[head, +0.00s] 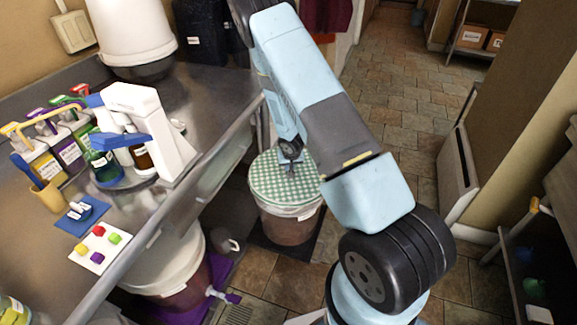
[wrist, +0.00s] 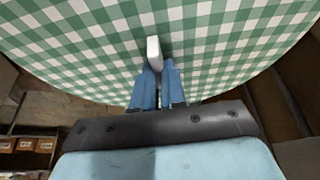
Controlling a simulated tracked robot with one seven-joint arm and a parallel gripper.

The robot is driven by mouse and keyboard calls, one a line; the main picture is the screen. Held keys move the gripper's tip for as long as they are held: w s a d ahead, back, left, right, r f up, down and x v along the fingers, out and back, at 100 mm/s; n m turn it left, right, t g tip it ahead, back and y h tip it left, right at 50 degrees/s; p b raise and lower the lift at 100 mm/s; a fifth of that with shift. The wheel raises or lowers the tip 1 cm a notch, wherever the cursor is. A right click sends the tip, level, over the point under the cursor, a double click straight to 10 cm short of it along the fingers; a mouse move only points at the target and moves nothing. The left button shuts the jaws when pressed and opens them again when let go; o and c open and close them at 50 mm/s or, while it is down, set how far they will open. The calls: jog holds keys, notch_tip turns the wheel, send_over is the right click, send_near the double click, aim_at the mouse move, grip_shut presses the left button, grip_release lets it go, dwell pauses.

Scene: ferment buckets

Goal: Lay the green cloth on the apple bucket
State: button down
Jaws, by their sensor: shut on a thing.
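The green-and-white checked cloth (head: 268,182) is round and flat, and it covers the top of a white-rimmed bucket (head: 288,226) with brownish contents on the floor. No label shows on this bucket, so I cannot read whether it is the apple one. My gripper (head: 291,166) is over the cloth. In the wrist view my gripper (wrist: 158,72) is shut on a small white tab at the cloth, and the cloth (wrist: 230,55) fills the upper part. I cannot tell whether the cloth rests fully on the rim. The bucket's mouth is hidden beneath it.
A second bucket (head: 165,268) with a spigot stands on a purple mat left of the covered one. The steel counter (head: 205,110) at left holds bottles, a white device (head: 150,125) and a white pail (head: 130,30). Tiled floor (head: 400,110) is clear at right.

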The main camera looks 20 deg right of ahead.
jog(key=shift+f, duration=0.85)
dwell(2.1)
jog(key=c, duration=1.1)
grip_release()
jog(key=shift+o, duration=0.4)
jog(key=o, duration=0.5)
jog(key=shift+r, duration=0.1)
jog(key=shift+r, duration=3.4)
